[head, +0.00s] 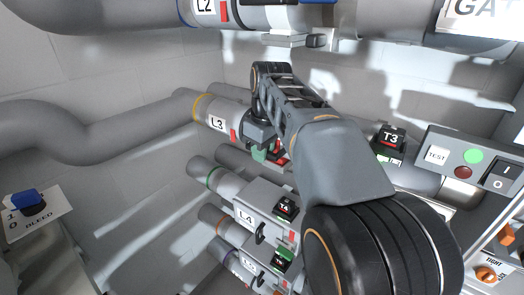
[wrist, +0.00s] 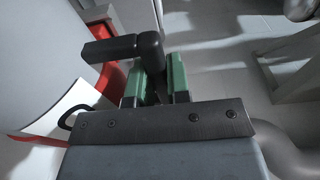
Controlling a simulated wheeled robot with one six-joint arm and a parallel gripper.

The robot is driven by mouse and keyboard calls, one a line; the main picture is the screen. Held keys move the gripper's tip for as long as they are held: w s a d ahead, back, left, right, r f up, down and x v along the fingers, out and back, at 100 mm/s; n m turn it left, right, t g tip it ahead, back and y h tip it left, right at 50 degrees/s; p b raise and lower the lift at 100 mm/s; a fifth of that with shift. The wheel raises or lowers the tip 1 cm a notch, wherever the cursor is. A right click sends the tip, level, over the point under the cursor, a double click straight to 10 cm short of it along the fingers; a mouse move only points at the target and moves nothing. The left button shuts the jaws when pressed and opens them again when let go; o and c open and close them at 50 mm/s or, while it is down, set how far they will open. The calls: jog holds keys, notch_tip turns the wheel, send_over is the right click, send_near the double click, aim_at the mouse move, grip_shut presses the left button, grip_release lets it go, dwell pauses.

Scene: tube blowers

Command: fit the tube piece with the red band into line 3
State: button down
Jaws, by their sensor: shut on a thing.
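Line 3, labelled L3 (head: 216,123), is a grey pipe with a yellow ring coming from the left wall. My gripper (head: 262,150) is at the right of this label, in front of the line. In the wrist view its green-padded fingers (wrist: 155,85) are shut on a black handle (wrist: 113,49) with a bent, L-like shape. A red part (head: 281,150) shows just beside the gripper in the head view. A curved red surface (wrist: 108,82) shows at the left in the wrist view. I cannot tell whether either is the tube piece's red band. My arm hides much of line 3.
The T3 box (head: 391,139) stands right of my arm. The L4 housing (head: 262,212) with its black handle lies below, and another line is under it. Line L2 (head: 262,15) runs above. A switch panel (head: 468,160) is at the right.

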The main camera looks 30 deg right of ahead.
jog(key=shift+f, duration=0.3)
jog(key=c, duration=1)
grip_release()
